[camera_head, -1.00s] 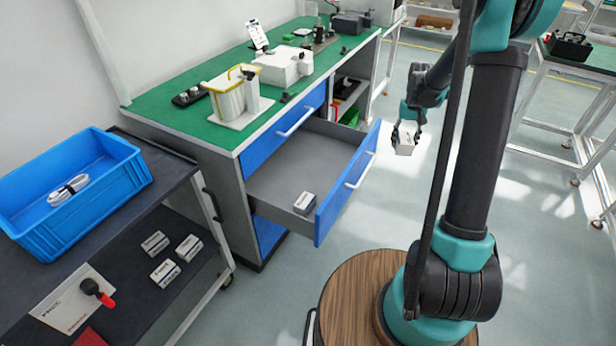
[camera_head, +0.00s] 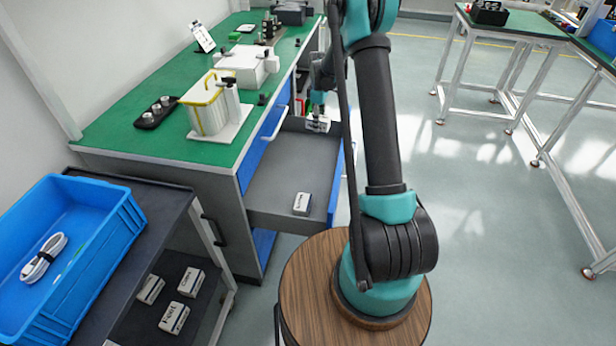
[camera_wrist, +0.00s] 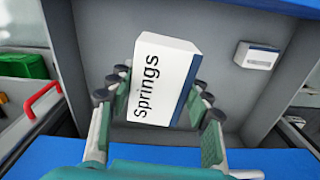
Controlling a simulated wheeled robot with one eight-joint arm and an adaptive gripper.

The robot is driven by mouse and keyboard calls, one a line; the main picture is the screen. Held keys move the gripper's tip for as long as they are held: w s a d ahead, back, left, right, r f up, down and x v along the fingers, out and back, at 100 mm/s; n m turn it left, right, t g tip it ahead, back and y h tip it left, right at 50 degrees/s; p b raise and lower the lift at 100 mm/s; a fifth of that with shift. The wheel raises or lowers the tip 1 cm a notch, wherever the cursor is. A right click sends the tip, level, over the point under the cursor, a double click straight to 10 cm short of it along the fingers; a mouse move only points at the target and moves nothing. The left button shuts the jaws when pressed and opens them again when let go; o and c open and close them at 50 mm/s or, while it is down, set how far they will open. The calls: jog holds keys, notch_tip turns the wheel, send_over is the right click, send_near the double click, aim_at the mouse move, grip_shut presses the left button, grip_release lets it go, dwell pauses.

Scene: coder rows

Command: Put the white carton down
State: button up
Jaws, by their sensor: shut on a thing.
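The white carton (camera_wrist: 160,82), lettered "Springs" with a dark blue band, is between the fingers of my gripper (camera_wrist: 158,105) in the wrist view. My gripper is shut on it. The wrist view shows the grey drawer floor behind the carton. I cannot tell exactly how high above the floor it is. My arm partly hides the drawer's blue front.
Another small carton (camera_head: 302,203) lies in the drawer near its front; it also shows in the wrist view (camera_wrist: 257,56). The drawer floor between the two cartons is clear. A blue crate (camera_head: 100,245) and several cartons stand on the cart at left. The green bench top (camera_head: 165,140) is above the drawer.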

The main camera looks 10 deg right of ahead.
aim_at(317, 164)
jog(key=shift+w+a+f+n, duration=0.2)
jog(key=shift+w+f+n, duration=0.3)
jog(key=shift+n, duration=0.1)
notch_tip(317, 164, down, 20)
jog(key=shift+d+r, duration=0.1)
jog(key=shift+r, duration=0.05)
jog(key=o, duration=1.3)
